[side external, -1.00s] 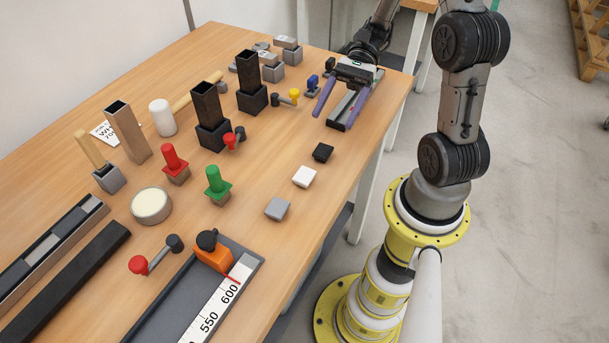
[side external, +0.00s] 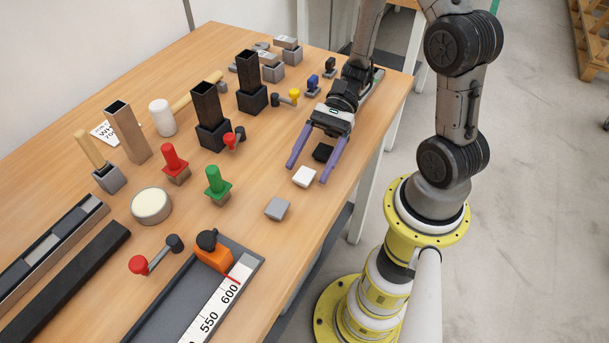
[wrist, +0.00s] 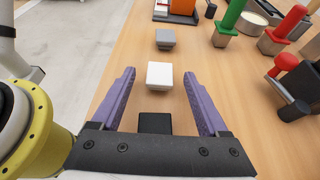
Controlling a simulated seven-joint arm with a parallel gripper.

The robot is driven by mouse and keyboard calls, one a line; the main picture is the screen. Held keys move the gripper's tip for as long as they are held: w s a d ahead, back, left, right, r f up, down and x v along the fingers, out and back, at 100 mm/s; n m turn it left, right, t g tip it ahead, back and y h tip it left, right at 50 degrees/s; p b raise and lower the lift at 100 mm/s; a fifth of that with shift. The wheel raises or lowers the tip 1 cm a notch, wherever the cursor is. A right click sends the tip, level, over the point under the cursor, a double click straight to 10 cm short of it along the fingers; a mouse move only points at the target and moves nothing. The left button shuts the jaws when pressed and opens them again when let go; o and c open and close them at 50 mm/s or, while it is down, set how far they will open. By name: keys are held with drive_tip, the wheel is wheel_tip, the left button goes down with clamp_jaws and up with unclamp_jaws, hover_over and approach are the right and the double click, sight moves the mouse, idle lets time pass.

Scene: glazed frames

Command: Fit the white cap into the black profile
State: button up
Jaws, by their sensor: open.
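The white cap (side external: 304,177) is a small square block lying on the table near its right edge, between a black cap (side external: 323,152) and a grey cap (side external: 277,209). My gripper (side external: 308,172) is open and empty, with its purple fingers reaching toward the white cap. In the wrist view the white cap (wrist: 159,75) shows between the two fingertips; I cannot tell how far above the table they are. Two upright black square tubes stand in black holders, a nearer one (side external: 206,104) and a farther one (side external: 248,72). Which is the black profile, I cannot tell.
A ruler tray (side external: 165,303) with an orange stop (side external: 213,253) lies in front. The table around the caps is clear.

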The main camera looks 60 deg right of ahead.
drive_tip(key=shift+a+f, duration=0.25)
drive_tip(key=shift+a, duration=0.4)
clamp_jaws()
drive_tip(key=shift+r, duration=0.1)
